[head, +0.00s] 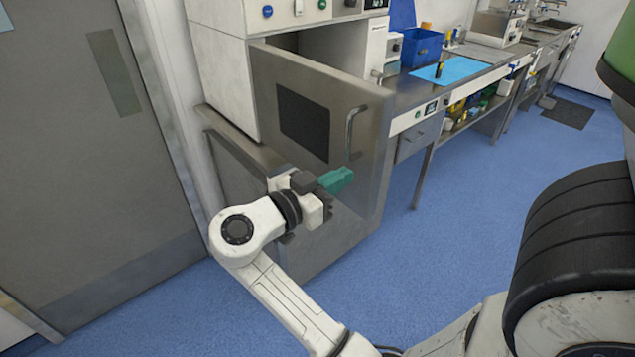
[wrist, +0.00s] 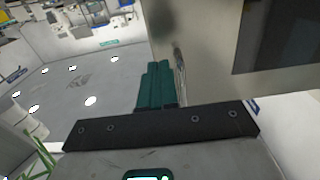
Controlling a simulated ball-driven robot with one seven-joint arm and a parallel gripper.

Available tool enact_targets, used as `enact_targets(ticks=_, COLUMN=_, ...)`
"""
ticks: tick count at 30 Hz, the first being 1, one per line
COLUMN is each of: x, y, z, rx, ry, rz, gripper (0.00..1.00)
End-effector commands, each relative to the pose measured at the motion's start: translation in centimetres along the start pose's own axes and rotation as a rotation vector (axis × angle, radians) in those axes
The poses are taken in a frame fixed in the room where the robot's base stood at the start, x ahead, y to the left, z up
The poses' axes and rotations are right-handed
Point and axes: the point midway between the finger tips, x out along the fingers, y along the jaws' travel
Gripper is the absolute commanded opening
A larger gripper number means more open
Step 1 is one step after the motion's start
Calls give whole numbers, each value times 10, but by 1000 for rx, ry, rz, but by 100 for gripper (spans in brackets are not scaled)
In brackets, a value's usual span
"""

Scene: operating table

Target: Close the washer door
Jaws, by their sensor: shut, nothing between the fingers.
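The washer door (head: 270,85) is a grey metal panel with a dark square window and a vertical handle (head: 352,130) near its right edge. The door stands open, swung out from the washer body (head: 222,70). My gripper (head: 338,180) has green fingers, shut and empty, in front of the lower right part of the door, below the handle. In the wrist view the green fingers (wrist: 155,85) are together, and the door's grey face (wrist: 195,60) fills the right side close by. I cannot tell whether the fingers touch the door.
A steel counter (head: 410,95) with a blue bin (head: 421,47) and a light blue mat (head: 450,70) runs to the right behind the door. A grey room door (head: 90,150) stands at the left.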

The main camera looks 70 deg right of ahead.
Motion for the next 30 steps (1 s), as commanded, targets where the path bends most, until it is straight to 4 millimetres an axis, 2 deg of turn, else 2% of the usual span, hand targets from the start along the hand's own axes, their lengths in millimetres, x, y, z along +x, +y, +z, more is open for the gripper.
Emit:
enact_targets(ticks=3, x=22, y=1, z=-3, rx=-1, ry=-1, rz=3, gripper=0)
enact_targets(ticks=10, x=47, y=0, z=-1, rx=-1, ry=-1, rz=2, gripper=0)
enact_targets(ticks=26, x=54, y=0, z=1, rx=1, ry=-1, rz=-3, gripper=0)
enact_targets(ticks=30, x=61, y=-4, z=2, rx=1, ry=-1, rz=-23, gripper=0)
